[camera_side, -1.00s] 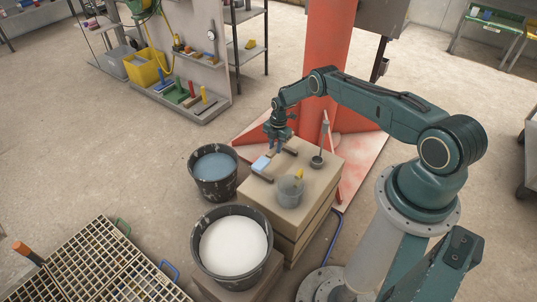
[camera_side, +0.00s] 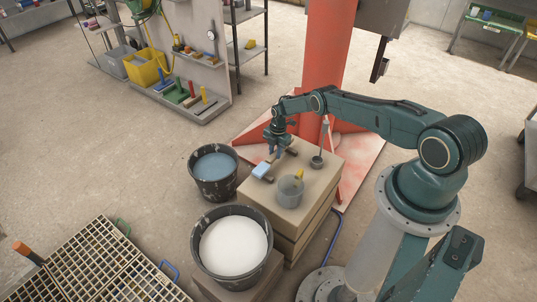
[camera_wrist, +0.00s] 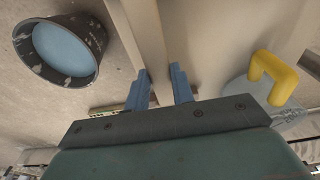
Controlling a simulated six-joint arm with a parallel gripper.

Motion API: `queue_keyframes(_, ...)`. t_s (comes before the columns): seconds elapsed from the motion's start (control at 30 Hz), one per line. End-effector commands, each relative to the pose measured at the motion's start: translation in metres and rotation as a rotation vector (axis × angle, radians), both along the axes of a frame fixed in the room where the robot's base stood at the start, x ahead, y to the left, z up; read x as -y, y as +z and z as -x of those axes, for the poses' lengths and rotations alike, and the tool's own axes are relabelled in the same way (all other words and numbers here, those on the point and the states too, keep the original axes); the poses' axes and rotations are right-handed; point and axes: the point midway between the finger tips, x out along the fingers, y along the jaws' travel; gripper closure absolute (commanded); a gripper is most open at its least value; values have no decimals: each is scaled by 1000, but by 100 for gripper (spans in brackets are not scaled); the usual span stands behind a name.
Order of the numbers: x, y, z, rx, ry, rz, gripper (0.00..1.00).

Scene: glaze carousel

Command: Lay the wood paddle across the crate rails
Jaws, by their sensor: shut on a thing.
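My gripper (camera_side: 276,154) is low over the tan wooden crate (camera_side: 320,170) in the side view. In the wrist view my gripper's (camera_wrist: 161,75) two blue fingers close on the wood paddle (camera_wrist: 146,28), a long pale strip running up out of the picture. In the side view a pale blue flat piece (camera_side: 261,170) shows just beyond the fingers; I cannot tell whether it is the paddle's end. A dark rail (camera_side: 268,179) and another dark rail (camera_side: 292,152) lie on the crate top. Contact between paddle and rails is not clear.
A thin tool (camera_side: 318,160) stands behind. The blue glaze bucket (camera_side: 213,168) and white glaze bucket (camera_side: 234,246) stand beside the crate.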

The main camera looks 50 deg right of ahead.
Motion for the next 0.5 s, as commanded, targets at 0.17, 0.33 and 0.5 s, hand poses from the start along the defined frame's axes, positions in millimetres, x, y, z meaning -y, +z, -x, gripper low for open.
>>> queue_keyframes(0.17, 0, -5, 0, 0, 0, 0, 100)
queue_keyframes(0.33, 0, -8, 0, 0, 0, 0, 100)
queue_keyframes(0.5, 0, -11, 0, 1, 0, 0, 100)
